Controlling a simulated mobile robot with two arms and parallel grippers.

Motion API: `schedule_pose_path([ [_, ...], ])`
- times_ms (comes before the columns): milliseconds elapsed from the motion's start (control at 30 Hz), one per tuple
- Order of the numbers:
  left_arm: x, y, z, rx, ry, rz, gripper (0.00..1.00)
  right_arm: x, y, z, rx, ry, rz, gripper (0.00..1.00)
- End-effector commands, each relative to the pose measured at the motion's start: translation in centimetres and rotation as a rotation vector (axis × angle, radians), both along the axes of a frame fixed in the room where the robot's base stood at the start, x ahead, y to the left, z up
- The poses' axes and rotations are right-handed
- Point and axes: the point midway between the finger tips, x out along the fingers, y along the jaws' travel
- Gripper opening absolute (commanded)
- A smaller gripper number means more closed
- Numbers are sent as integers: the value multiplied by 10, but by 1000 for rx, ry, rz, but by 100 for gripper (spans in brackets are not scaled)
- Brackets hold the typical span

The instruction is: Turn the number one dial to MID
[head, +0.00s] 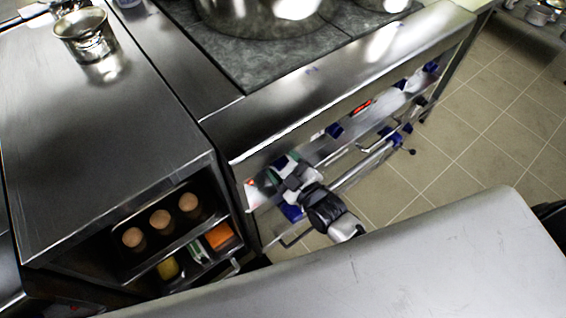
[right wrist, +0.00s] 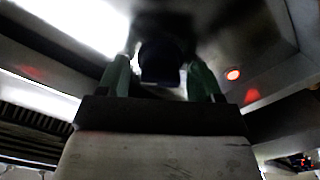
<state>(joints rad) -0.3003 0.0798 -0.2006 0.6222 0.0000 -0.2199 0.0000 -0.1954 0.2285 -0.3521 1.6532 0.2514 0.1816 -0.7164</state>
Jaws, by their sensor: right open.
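My right gripper (head: 281,168) is at the left end of the stove's front panel, its fingers towards the panel. In the right wrist view, its two green fingers (right wrist: 160,84) are apart, one on each side of a dark blue dial (right wrist: 160,62). I cannot tell whether they touch it. The dial's number, marks and pointer are not readable. Other blue dials show farther right along the panel in the head view, one nearby (head: 334,130) and one near the far end (head: 430,67). My left gripper is not in view.
The stove top (head: 290,70) carries a large pot (head: 262,14). A steel counter (head: 100,120) stands at left, with a metal pot (head: 85,38) on it and food on shelves below. A red light (right wrist: 233,74) glows right of the dial. Tiled floor (head: 490,130) is clear at right.

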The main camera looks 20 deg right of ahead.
Motion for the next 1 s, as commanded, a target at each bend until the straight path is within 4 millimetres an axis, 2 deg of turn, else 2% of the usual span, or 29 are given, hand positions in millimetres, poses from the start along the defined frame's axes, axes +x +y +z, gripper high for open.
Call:
schedule_pose_path([
  [300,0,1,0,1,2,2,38,2,1,0,0,0,0,64],
  [600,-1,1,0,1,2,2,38,2,1,0,0,0,0,20],
  [1000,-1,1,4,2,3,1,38,2,1,1,79,29,1,20],
])
